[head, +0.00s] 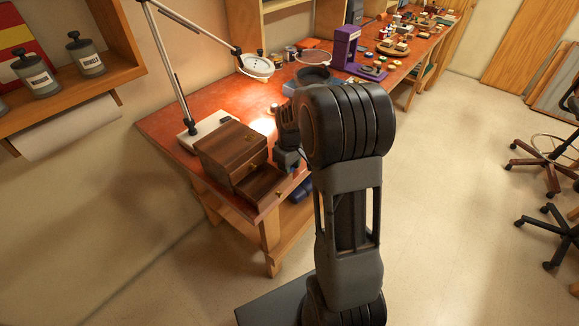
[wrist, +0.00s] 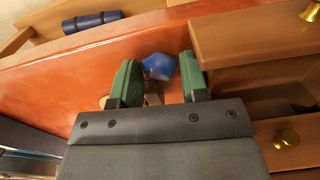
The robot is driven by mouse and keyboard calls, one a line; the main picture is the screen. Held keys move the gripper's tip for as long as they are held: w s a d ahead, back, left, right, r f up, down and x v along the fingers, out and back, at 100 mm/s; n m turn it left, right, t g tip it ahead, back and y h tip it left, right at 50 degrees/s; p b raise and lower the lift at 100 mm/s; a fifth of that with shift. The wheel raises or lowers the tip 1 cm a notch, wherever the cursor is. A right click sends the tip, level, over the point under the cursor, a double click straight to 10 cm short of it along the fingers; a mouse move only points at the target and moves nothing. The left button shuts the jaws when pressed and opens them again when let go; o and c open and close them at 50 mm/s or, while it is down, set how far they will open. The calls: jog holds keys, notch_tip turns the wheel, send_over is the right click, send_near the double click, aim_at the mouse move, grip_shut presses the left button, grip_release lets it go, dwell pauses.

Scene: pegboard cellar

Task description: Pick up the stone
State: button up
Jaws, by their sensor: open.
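A blue faceted stone (wrist: 158,67) lies on the reddish-orange workbench top (wrist: 60,85), near the bench edge, in the wrist view. My gripper (wrist: 157,72) is open, with its green fingers on either side of the stone near their tips. I see a gap to the right finger; the left finger is close to the stone, and I cannot tell whether they touch. In the head view my gripper (head: 287,158) is beside the wooden drawer box, partly behind my arm, and the stone is hidden there.
The wooden drawer box (head: 228,146) stands close by, with its lower drawer (head: 262,186) pulled out. A desk lamp (head: 257,66) stands behind. A purple device (head: 345,46) is further along the bench. A dark blue roll (wrist: 92,21) lies below the bench edge.

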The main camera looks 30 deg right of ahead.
jog(key=shift+f, duration=0.2)
jog(key=c, duration=0.6)
jog(key=shift+o, duration=0.2)
jog(key=shift+s, duration=0.7)
jog(key=o, duration=1)
jog(key=shift+d+f, duration=0.15)
jog(key=shift+f, duration=0.05)
